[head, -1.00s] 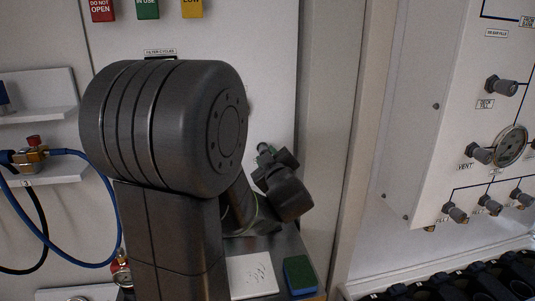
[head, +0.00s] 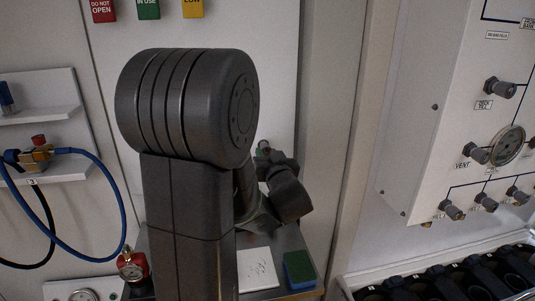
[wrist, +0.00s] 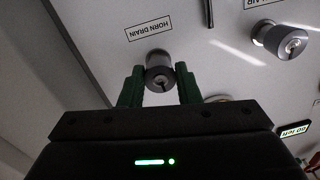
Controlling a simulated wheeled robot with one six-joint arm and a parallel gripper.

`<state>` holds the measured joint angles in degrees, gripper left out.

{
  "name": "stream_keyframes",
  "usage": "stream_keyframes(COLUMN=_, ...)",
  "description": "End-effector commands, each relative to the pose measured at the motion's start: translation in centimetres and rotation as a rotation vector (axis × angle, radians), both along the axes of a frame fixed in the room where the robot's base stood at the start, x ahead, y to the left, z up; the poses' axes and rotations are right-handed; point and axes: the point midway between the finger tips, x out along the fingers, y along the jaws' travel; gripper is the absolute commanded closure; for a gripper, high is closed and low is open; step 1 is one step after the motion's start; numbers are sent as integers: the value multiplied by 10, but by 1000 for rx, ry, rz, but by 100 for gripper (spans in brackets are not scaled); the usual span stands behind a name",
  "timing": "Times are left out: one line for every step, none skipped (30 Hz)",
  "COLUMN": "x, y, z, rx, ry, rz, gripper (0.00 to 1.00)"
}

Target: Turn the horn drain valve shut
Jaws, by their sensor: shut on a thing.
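The horn drain valve (wrist: 159,76) is a dark round knob with a light metal centre, in the upper middle of the wrist view. A white label reading HORN DRAIN (wrist: 148,28) is on the pale panel beside it and appears upside down. My gripper (wrist: 160,88) has two green fingers, one on each side of the knob, and is shut on it. The fingers partly cover the knob's sides. In the head view my arm's wrist (head: 285,192) is at the back panel, and the horn drain valve is hidden from there.
A second knob (wrist: 280,40) is to the right in the wrist view. In the head view a valve panel (head: 455,120) stands at right above black cases (head: 480,275). A shelf (head: 50,115) and a blue hose (head: 95,255) are at left. A green-topped block (head: 300,268) lies on the bench.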

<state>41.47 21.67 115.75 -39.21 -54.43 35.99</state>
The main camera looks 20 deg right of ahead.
Motion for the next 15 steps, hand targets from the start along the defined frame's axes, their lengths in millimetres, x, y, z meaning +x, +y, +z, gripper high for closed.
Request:
stream_keyframes(x=0, y=0, z=0, rx=20, ry=-5, rz=0, gripper=93)
stream_keyframes(x=0, y=0, z=0, rx=30, ry=-7, rz=0, gripper=93)
stream_keyframes(x=0, y=0, z=0, rx=44, ry=-10, rz=0, gripper=93)
stream_keyframes(x=0, y=0, z=0, rx=53, ry=-12, rz=-1, gripper=93)
stream_keyframes(x=0, y=0, z=0, rx=59, ry=-14, rz=-2, gripper=93)
stream_keyframes(x=0, y=0, z=0, rx=67, ry=-15, rz=-2, gripper=93)
stream_keyframes(x=0, y=0, z=0, rx=73, ry=-17, rz=-1, gripper=93)
stream_keyframes(x=0, y=0, z=0, rx=78, ry=-18, rz=-1, gripper=93)
stream_keyframes(x=0, y=0, z=0, rx=83, ry=-18, rz=-1, gripper=93)
stream_keyframes(x=0, y=0, z=0, rx=85, ry=-20, rz=-1, gripper=93)
stream_keyframes(x=0, y=0, z=0, rx=87, ry=-20, rz=-1, gripper=93)
stream_keyframes(x=0, y=0, z=-1, rx=89, ry=-20, rz=-1, gripper=93)
stream_keyframes(x=0, y=0, z=-1, rx=90, ry=-21, rz=-1, gripper=93)
stream_keyframes(x=0, y=0, z=-1, rx=91, ry=-21, rz=-1, gripper=93)
stream_keyframes(x=0, y=0, z=-1, rx=91, ry=-21, rz=-1, gripper=93)
